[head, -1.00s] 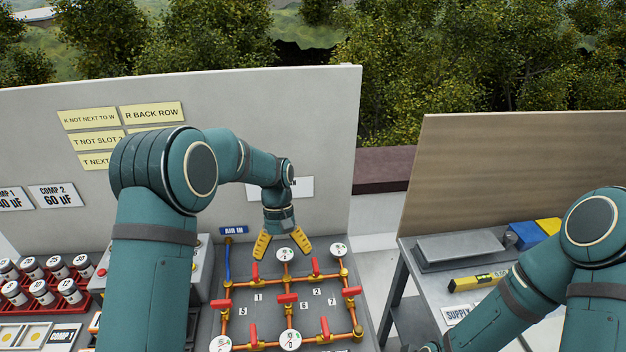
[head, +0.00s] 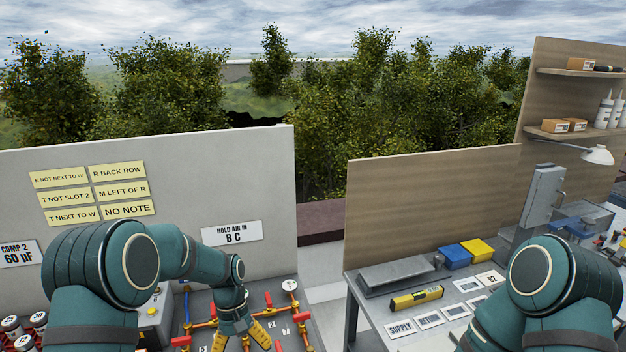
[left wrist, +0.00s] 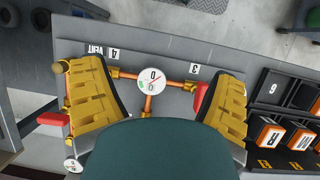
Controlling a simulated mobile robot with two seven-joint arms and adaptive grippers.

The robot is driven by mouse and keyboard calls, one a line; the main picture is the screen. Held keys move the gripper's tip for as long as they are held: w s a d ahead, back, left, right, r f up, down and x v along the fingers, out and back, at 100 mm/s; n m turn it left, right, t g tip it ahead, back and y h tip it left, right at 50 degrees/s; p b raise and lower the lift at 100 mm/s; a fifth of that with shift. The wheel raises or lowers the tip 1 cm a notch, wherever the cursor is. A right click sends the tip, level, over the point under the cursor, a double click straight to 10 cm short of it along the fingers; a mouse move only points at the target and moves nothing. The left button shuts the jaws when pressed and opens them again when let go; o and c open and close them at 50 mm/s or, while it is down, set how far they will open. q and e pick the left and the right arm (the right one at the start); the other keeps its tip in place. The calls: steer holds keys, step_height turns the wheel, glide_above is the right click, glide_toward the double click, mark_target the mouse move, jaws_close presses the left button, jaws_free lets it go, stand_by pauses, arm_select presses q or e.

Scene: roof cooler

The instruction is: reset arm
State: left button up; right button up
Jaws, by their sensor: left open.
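My left gripper (head: 242,338) has yellow fingers and hangs over the board of orange pipes with red valve handles (head: 268,300) and round white gauges (head: 290,285). In the left wrist view its fingers (left wrist: 155,105) are spread wide and empty, with a gauge (left wrist: 153,80) between and beyond them. A red handle (left wrist: 200,97) shows beside the right finger; I cannot tell whether they touch. My right arm (head: 550,290) is at the lower right of the head view, and its gripper is out of frame.
A wall behind the board carries yellow notes (head: 122,171) and a "HOLD AIR IN B C" sign (head: 231,233). Canisters (head: 38,320) stand at lower left. The right bench holds a yellow level (head: 416,298), blue and yellow boxes (head: 455,257) and labelled cards (head: 428,319). A gap separates the benches.

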arm_select(q)
steer(key=shift+h, duration=0.3)
steer(key=f, duration=0.2)
steer(key=s+f, duration=0.1)
steer(key=f, duration=0.2)
steer(key=s+f, duration=0.1)
steer(key=f, duration=0.1)
steer(key=shift+a+f, duration=0.25)
steer(key=shift+t, duration=0.3)
steer(key=s+f, duration=0.2)
steer(key=f, duration=0.1)
steer(key=shift+s+d+f, duration=0.1)
steer(key=shift+s+f, duration=0.05)
steer(key=s+d+f+t+h, duration=0.15)
steer(key=s+f, duration=0.25)
steer(key=s, duration=0.5)
steer(key=s+d+f+t, duration=0.2)
steer(key=s+f, duration=0.2)
steer(key=s, duration=0.6)
steer(key=w+d+f+m+t+b, duration=0.1)
steer(key=w+d+f+b, duration=0.1)
steer(key=w+b, duration=0.5)
steer(key=shift+d+m+t+b, duration=0.15)
steer(key=shift+m+t+b, duration=0.2)
steer(key=shift+m, duration=0.05)
arm_select(e)
step_height(320, 180, down, 9)
steer(key=shift+w+a, duration=0.3)
steer(key=shift+a, duration=0.1)
